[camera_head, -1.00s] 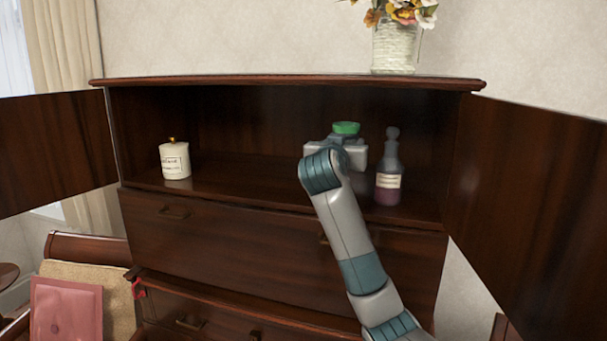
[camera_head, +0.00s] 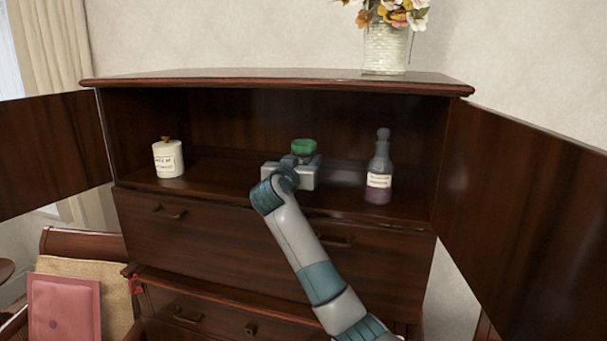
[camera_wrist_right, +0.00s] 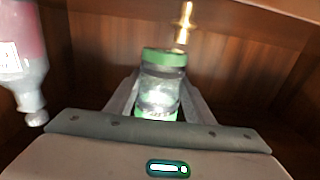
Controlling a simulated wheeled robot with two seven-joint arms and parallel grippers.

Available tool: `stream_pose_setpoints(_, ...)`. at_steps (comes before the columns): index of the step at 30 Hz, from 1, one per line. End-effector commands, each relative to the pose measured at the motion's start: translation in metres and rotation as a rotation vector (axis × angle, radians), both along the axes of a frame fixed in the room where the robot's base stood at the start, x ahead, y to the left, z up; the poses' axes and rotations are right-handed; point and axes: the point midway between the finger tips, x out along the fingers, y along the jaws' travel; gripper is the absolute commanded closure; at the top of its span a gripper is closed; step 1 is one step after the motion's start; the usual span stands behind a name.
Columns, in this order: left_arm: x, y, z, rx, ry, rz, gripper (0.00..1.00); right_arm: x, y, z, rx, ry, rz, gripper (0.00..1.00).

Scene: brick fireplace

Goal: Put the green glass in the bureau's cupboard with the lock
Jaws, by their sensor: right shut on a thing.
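The green glass (camera_head: 303,147) shows as a green rim above my right gripper (camera_head: 302,163), inside the open upper cupboard of the dark wood bureau (camera_head: 270,80). In the right wrist view the glass (camera_wrist_right: 161,78) is clear with green ends and sits between the two fingers of the right gripper (camera_wrist_right: 160,95), which is shut on it. The hand hides its lower part in the head view, so I cannot tell whether it touches the shelf. My left gripper is not in view.
A purple bottle (camera_head: 379,170) stands right of the glass, also in the right wrist view (camera_wrist_right: 22,60). A white lidded jar (camera_head: 168,158) stands at the shelf's left. Both doors, left (camera_head: 50,148) and right (camera_head: 520,215), are open. A flower vase (camera_head: 386,48) stands on top.

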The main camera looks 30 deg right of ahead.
Motion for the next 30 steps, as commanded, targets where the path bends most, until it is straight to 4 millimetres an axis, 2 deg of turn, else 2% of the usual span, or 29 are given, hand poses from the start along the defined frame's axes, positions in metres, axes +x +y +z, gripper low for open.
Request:
stream_pose_setpoints(4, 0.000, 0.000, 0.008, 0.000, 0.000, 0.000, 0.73, 0.000, 0.000, -0.008, 0.000, 0.003, 0.000, 0.82)
stream_pose_setpoints(12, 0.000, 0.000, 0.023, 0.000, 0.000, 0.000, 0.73, 0.000, 0.000, -0.037, -0.001, 0.002, 0.000, 0.82)
stream_pose_setpoints(25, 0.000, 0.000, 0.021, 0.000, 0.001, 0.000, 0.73, 0.000, 0.000, -0.042, -0.001, -0.001, 0.000, 0.82)
stream_pose_setpoints(26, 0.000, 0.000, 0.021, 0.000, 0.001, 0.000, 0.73, 0.000, 0.000, -0.043, 0.000, 0.000, 0.000, 0.50)
stream_pose_setpoints(28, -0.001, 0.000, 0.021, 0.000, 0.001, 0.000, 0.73, 0.000, 0.000, -0.042, 0.000, 0.000, 0.000, 0.33)
stream_pose_setpoints(30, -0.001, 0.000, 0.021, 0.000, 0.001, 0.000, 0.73, 0.000, 0.000, -0.042, 0.000, 0.000, 0.000, 0.33)
